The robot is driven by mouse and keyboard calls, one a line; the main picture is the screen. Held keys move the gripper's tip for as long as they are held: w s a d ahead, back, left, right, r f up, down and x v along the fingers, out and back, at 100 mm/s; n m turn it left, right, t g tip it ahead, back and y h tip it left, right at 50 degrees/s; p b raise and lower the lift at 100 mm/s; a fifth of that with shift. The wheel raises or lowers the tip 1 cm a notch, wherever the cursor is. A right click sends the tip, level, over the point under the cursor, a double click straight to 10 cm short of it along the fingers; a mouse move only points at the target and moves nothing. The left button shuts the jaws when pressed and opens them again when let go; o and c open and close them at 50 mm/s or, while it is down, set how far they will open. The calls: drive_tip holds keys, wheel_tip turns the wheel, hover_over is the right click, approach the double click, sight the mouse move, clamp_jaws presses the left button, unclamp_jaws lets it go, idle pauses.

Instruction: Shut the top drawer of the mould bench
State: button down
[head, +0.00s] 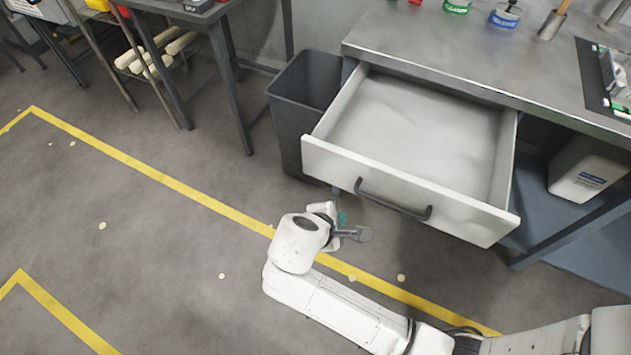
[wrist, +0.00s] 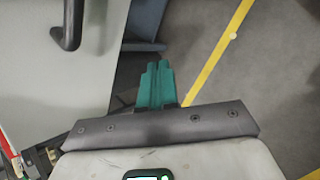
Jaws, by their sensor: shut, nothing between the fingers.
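The top drawer (head: 408,185) of the mould bench (head: 465,62) is pulled well out in the head view. Its inside looks empty. Its white front carries a dark bar handle (head: 392,203). My gripper (head: 358,234) is in front of the drawer front, below and left of the handle in the picture, and appears apart from it. In the wrist view the green fingers of my gripper (wrist: 156,84) are together with nothing between them. The drawer front (wrist: 60,85) and part of the handle (wrist: 70,25) show to the left of the fingers there.
A dark bin (head: 300,100) stands against the left side of the drawer. A white canister (head: 588,168) sits under the bench at the right. Pots and tools stand on the bench top. Yellow floor lines (head: 150,172) cross the open floor at left.

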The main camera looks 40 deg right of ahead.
drive_tip(key=w+a+r+n+h, duration=0.2)
drive_tip(key=a+n+h, duration=0.2)
drive_tip(key=n+h, duration=0.1)
drive_tip(key=n+t+h, duration=0.4)
drive_tip(key=n+t, duration=0.1)
drive_tip(key=n, duration=0.2)
approach(324, 167)
drive_tip(key=x, duration=0.6)
drive_tip(key=shift+w+d, duration=0.2)
drive_tip(key=shift+d, duration=0.15)
drive_tip(key=shift+d, duration=0.1)
drive_tip(key=shift+w+d, duration=0.15)
drive_tip(key=shift+d, duration=0.15)
drive_tip(key=b+x, duration=0.4)
drive_tip(key=x, duration=0.7)
drive_tip(key=f+b+x, duration=0.1)
drive_tip(key=b+x, duration=0.3)
drive_tip(key=x, duration=0.7)
drive_tip(key=b+x, duration=0.4)
drive_tip(key=x, duration=0.7)
drive_tip(key=shift+d+f, duration=0.3)
drive_tip(key=shift+d, duration=0.15)
drive_tip(key=shift+d+b, duration=0.25)
drive_tip(key=shift+b, duration=0.15)
drive_tip(key=shift+d+r, duration=0.1)
drive_tip(key=shift+r, duration=0.2)
